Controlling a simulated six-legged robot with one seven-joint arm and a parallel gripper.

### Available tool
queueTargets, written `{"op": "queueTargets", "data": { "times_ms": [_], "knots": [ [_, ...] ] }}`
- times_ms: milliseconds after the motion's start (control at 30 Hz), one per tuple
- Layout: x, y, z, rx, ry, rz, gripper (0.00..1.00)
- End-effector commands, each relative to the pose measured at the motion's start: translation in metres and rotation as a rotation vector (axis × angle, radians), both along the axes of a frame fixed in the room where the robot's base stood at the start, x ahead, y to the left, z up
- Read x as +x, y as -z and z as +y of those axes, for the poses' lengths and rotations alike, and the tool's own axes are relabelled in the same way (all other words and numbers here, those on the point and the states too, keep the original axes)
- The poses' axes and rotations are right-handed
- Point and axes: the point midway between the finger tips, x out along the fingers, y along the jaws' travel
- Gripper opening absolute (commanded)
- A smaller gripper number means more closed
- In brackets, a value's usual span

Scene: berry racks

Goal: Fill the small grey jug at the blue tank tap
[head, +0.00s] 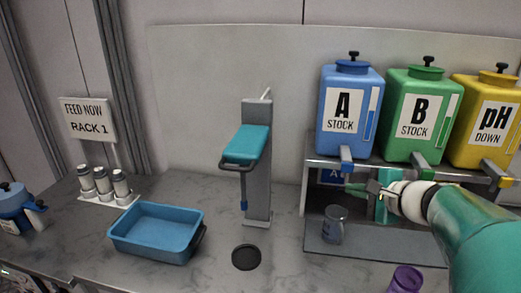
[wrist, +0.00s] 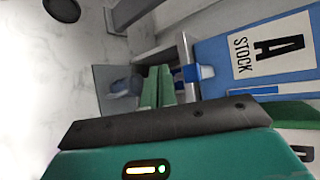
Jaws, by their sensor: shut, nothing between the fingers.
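The small grey jug (head: 335,224) stands upright on the shelf's lower tray, below the blue tank (head: 368,84) marked A STOCK. In the wrist view the jug (wrist: 124,82) is partly hidden by my fingers. The blue tap (head: 346,158) sticks out under that tank, above the jug; the wrist view also shows this tap (wrist: 199,73). My gripper (head: 352,188) is shut and empty, just below the tap and above the jug. Its green fingertips (wrist: 158,86) appear beside the tap in the wrist view. I cannot tell whether they touch it. The jug's fill level is unclear.
The green B tank (head: 420,112) and yellow pH tank (head: 486,118) stand right of the blue tank. A purple cup (head: 405,279) is at the front right. A grey stand (head: 257,170) with a teal head, a black disc (head: 246,257) and a blue tray (head: 157,232) are left.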

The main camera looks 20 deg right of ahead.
Motion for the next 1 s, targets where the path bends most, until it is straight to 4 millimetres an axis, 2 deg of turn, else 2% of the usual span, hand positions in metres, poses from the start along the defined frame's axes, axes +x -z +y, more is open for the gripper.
{"op": "queueTargets", "data": {
  "times_ms": [200, 400, 1000],
  "knots": [
    [0.025, 0.001, -0.017, 0.0, 0.0, 0.002, 0.0],
    [0.041, 0.001, -0.028, 0.0, 0.0, 0.001, 0.0],
    [0.046, 0.0, -0.031, -0.001, 0.0, 0.0, 0.0]
  ]
}}
